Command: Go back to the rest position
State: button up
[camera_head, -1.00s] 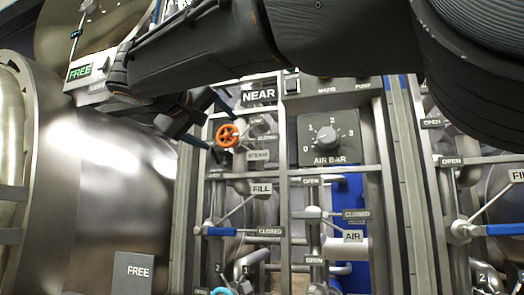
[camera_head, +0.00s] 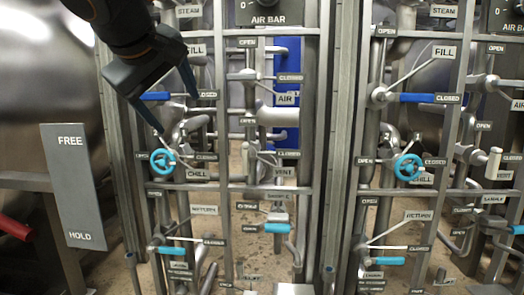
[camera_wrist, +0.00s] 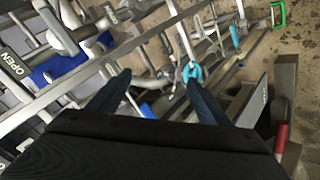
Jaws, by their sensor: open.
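My gripper (camera_head: 174,105) is at the upper left of the head view, its two dark blue fingers spread apart with nothing between them. It hangs in front of the left valve panel, near a blue lever handle (camera_head: 155,96) and above a light blue CHILL handwheel (camera_head: 163,161). In the wrist view the fingers (camera_wrist: 158,98) are also wide apart and empty, with a light blue wheel (camera_wrist: 192,72) beyond them. I cannot tell from the views whether a fingertip touches the panel.
A grey FREE/HOLD plate (camera_head: 73,185) stands at the left, with a red handle (camera_head: 15,228) beside it. A second valve panel with a blue FILL lever (camera_head: 416,98) and another light blue wheel (camera_head: 409,167) is at the right. Pipes and frame posts surround the gripper.

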jog(key=s+d+f+m+g+y+p, duration=0.1)
jog(key=s+d+f+g, duration=0.2)
jog(key=s+d+f, duration=0.5)
jog(key=s+d+f+m+g+p, duration=0.1)
jog(key=s+d+f+m+g, duration=0.2)
jog(key=s+f, duration=0.75)
jog(key=s+d+f+g+y+p, duration=0.1)
jog(key=s+d+f+g, duration=0.4)
jog(key=s+f, duration=0.45)
jog(key=d+r+m+p, duration=0.3)
jog(key=d+r+p, duration=0.7)
jog(key=r+p, duration=0.4)
jog(key=w+d+r+m+h+p, duration=0.1)
jog(key=d+r+m+p, duration=0.2)
jog(key=d+r+p, duration=0.8)
notch_tip(320, 180, up, 3)
jog(key=p, duration=1.2)
jog(key=shift+d+f+t+h+p, duration=0.15)
jog(key=shift+t+h+p, duration=0.15)
